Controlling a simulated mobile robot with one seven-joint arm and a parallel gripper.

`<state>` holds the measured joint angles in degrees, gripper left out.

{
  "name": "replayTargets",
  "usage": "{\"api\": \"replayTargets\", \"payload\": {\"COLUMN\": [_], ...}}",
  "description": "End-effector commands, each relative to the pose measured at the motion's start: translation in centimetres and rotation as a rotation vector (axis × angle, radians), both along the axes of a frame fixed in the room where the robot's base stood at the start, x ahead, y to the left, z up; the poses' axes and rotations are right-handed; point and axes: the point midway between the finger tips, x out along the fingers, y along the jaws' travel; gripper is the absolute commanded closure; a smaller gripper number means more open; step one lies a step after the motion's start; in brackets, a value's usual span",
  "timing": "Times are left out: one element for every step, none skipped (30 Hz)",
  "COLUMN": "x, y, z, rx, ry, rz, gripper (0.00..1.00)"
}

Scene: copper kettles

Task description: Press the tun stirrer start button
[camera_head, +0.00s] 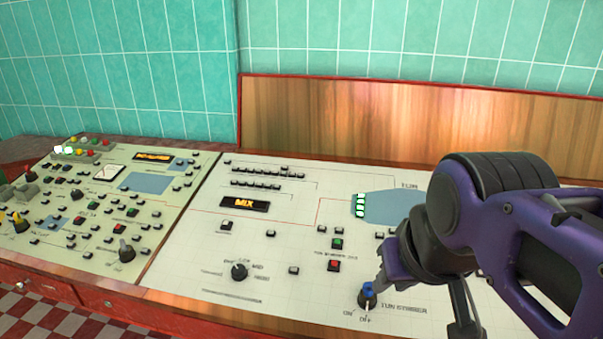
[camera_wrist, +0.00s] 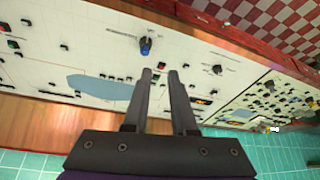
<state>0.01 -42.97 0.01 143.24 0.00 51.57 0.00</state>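A small green button (camera_head: 337,244) sits on the pale console in the head view, with a "TUN STIRRER" label under it and a red button (camera_head: 333,265) below that. A rotary switch with a blue top (camera_head: 367,292) stands nearer, marked ON, OFF and "TUN STIRRER"; it also shows in the wrist view (camera_wrist: 145,46). My gripper (camera_head: 380,279) is above the panel, to the right of the buttons, its fingers mostly hidden there. In the wrist view my gripper (camera_wrist: 160,71) shows two dark fingers with an empty gap between them. The green button is not clear there.
A black rotary knob (camera_head: 239,270) stands to the left of the buttons. An orange MIX display (camera_head: 245,205) and rows of small buttons lie farther back. A second control panel (camera_head: 105,190) is at the left. A wooden backboard (camera_head: 400,125) rises behind the console.

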Motion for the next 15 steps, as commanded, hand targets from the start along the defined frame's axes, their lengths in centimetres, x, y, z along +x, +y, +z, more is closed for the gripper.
{"api": "replayTargets", "payload": {"x": [0.0,0.0,0.0,0.0,0.0,0.0,0.0,0.0,0.0,0.0,0.0,0.0,0.0,0.0,0.0], "y": [0.0,0.0,0.0,0.0,0.0,0.0,0.0,0.0,0.0,0.0,0.0,0.0,0.0,0.0,0.0], "z": [0.0,0.0,0.0,0.0,0.0,0.0,0.0,0.0,0.0,0.0,0.0,0.0,0.0,0.0,0.0], "rx": [0.0,0.0,0.0,0.0,0.0,0.0,0.0,0.0,0.0,0.0,0.0,0.0,0.0,0.0,0.0], "ry": [0.0,0.0,0.0,0.0,0.0,0.0,0.0,0.0,0.0,0.0,0.0,0.0,0.0,0.0,0.0], "rz": [0.0,0.0,0.0,0.0,0.0,0.0,0.0,0.0,0.0,0.0,0.0,0.0,0.0,0.0,0.0], "gripper": [0.86,0.91,0.98,1.0,1.0,1.0,1.0,1.0,1.0,1.0,1.0,1.0,1.0,1.0,1.0]}}
